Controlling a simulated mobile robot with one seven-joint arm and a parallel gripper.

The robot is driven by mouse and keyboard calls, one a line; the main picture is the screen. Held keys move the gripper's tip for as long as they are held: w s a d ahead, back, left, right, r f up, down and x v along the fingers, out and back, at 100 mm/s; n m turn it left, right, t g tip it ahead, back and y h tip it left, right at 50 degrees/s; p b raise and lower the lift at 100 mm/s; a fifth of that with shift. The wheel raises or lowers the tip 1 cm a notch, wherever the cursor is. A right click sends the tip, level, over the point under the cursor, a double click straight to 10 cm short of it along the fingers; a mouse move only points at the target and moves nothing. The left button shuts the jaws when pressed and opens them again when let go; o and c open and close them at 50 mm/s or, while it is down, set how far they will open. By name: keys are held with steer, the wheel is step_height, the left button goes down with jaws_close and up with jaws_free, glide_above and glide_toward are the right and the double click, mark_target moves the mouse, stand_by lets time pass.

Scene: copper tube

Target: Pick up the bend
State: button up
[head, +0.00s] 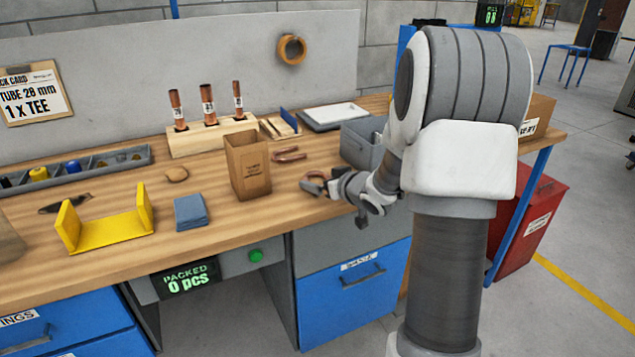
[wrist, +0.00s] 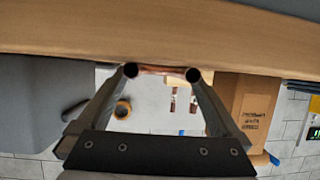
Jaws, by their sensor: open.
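The bend, a curved copper piece (wrist: 160,69), shows in the wrist view between the two dark fingertips of my gripper (wrist: 162,73). It spans most of the gap; I cannot tell whether the tips touch it. In the head view my gripper (head: 313,184) is low over the bench near its front edge, right of the cardboard box, with copper showing at its fingers. The jaws are open. Another curved copper-coloured piece (head: 289,155) lies on the bench just behind, beside the box. My wrist and arm hide part of the bench there.
An open cardboard box (head: 249,168) stands left of my gripper, and a grey bin (head: 361,143) stands behind it to the right. A wooden block (head: 187,144) holds three upright copper tubes. A yellow bracket (head: 112,226) and blue cloths (head: 190,213) lie further left.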

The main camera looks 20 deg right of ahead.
steer(key=c, duration=1.1)
steer(key=shift+r, duration=0.1)
